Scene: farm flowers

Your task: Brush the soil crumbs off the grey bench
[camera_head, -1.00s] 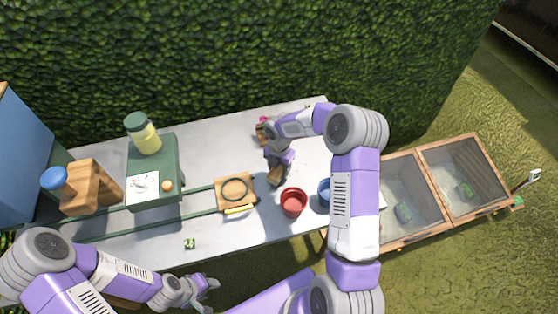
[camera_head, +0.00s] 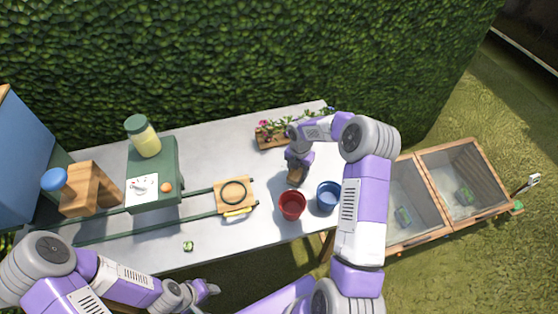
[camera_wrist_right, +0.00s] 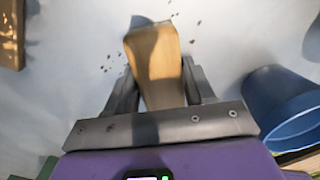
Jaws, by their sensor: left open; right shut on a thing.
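The grey bench (camera_head: 215,150) runs across the head view, its pale top mostly bare. My right gripper (camera_wrist_right: 152,90) is shut on a wooden-handled brush (camera_wrist_right: 156,62), which points down at the bench top. In the head view the right gripper (camera_head: 298,163) and brush (camera_head: 296,176) are behind the red pot. Dark soil crumbs (camera_wrist_right: 113,57) lie scattered on both sides of the brush in the right wrist view; in the head view they are too small to tell. The brush's bristle end is mostly hidden. My left gripper (camera_head: 207,289) is open and empty, off the bench's front edge.
A red pot (camera_head: 292,206) and a blue pot (camera_head: 328,197) stand near the brush. A flower planter (camera_head: 270,139) is at the back. A wooden board with a ring (camera_head: 234,196), a green box with a jar (camera_head: 153,180) and a wooden block (camera_head: 88,187) stand left.

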